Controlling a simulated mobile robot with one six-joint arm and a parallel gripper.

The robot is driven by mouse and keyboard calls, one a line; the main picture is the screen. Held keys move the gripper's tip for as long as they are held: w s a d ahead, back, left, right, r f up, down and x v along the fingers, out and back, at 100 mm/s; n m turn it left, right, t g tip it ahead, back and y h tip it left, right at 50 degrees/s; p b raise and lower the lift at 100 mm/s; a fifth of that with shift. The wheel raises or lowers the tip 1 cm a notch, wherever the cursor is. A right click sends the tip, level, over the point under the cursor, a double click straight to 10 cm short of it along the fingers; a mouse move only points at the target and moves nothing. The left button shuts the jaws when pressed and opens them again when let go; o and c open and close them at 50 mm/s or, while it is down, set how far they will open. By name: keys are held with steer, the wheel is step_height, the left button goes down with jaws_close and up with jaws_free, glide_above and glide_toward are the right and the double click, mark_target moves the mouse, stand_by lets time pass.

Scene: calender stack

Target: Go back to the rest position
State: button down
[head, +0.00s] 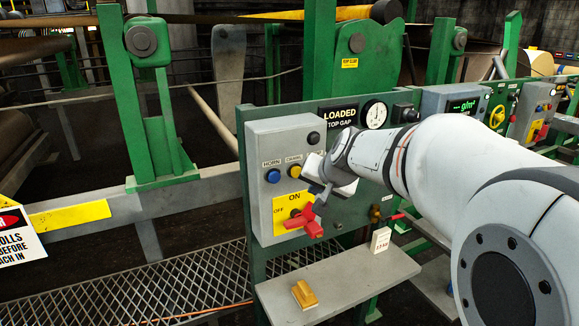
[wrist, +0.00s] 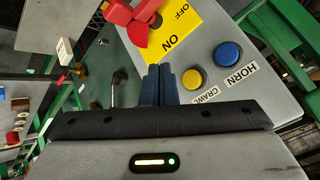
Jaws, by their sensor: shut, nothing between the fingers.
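My gripper (head: 321,198) is in front of the grey control box (head: 262,145) in the head view, and my white arm reaches in from the right. In the wrist view my gripper's two dark fingers (wrist: 158,70) are together with nothing between them. A red switch handle (head: 305,222) sits on the yellow ON/OFF plate, just below the fingers in the head view; it also shows at the top of the wrist view (wrist: 138,22). I cannot tell whether the fingers touch the box. My arm hides part of the box's right side.
The box has a blue HORN button (head: 272,176) and a yellow CRAWL button (head: 295,171). Below, a grey shelf (head: 345,285) holds a yellow block (head: 304,294) and a white tag-like block (head: 380,240). Green posts and a mesh walkway (head: 175,285) lie to the left.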

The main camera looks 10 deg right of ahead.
steer(key=s+f+n+g+h, duration=0.1)
steer(key=s+f, duration=0.3)
steer(key=s, duration=0.9)
steer(key=s+f+n+g, duration=0.3)
steer(key=s+f+g, duration=0.1)
steer(key=s, duration=0.9)
steer(key=shift+s+f+n+g+h, duration=0.15)
steer(key=shift+f+n+g+h, duration=0.2)
steer(key=shift+f, duration=0.45)
